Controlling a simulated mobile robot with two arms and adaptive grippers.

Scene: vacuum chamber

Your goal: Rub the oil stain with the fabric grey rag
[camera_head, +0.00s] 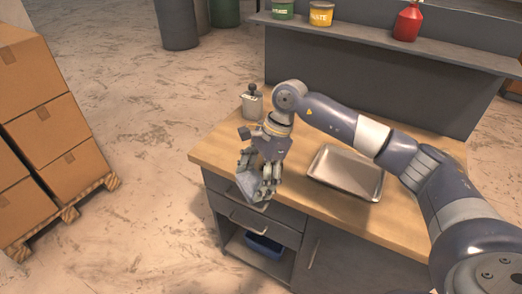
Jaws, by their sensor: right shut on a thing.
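My right gripper (258,180) hangs over the front left part of the wooden table (215,152), fingers pointing down. It is shut on the grey rag (251,187), a small grey piece between and below the fingers. Whether the rag touches the table cannot be told. No oil stain can be made out; the gripper and rag may hide it. My left gripper is not in view.
A metal tray (347,172) lies on the table right of the gripper. A small canister (252,104) stands behind it. A shelf (440,52) at the back holds two tins and a red bottle (408,22). Stacked cardboard boxes (50,110) stand at the left.

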